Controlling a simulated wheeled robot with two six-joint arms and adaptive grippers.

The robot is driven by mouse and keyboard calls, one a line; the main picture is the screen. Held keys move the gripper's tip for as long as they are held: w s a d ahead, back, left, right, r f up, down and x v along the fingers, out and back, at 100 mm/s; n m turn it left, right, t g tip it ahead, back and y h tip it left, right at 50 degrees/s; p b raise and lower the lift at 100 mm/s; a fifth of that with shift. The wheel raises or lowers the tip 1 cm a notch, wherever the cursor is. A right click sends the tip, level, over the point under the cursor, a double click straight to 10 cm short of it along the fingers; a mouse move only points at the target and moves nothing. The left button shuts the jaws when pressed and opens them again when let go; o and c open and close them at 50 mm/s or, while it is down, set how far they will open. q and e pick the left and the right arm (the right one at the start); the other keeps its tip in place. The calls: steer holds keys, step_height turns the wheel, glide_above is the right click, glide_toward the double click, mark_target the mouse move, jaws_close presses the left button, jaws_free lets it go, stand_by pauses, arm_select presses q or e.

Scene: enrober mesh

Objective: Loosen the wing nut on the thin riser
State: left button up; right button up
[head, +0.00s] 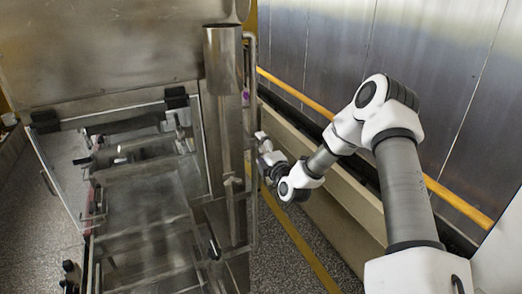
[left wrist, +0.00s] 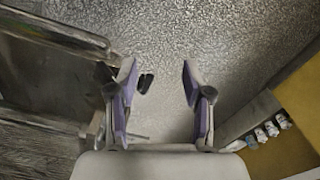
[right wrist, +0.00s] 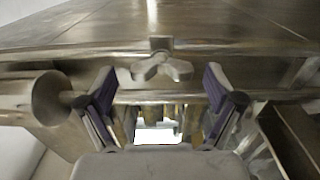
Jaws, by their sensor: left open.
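A grey metal wing nut (right wrist: 162,68) shows in the right wrist view, its two wings spread sideways on a horizontal steel part. My right gripper (right wrist: 160,95) is open, with its purple-lined fingers apart on either side and just below the nut; it does not touch the nut. In the head view my right gripper (head: 266,153) is beside a thin upright pipe (head: 251,110), and the nut cannot be made out there. My left gripper (left wrist: 158,88) is open and empty above the speckled floor. My left arm is not seen in the head view.
The steel machine (head: 120,40) with an open glazed frame and mesh bed fills the left. A thick steel cylinder (head: 223,62) stands near the thin pipe. A yellow rail (head: 440,190) runs along the right wall. In the left wrist view, a metal edge (left wrist: 60,32) is at left.

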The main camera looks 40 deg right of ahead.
steer(key=shift+f, duration=0.1)
steer(key=v, duration=1.2)
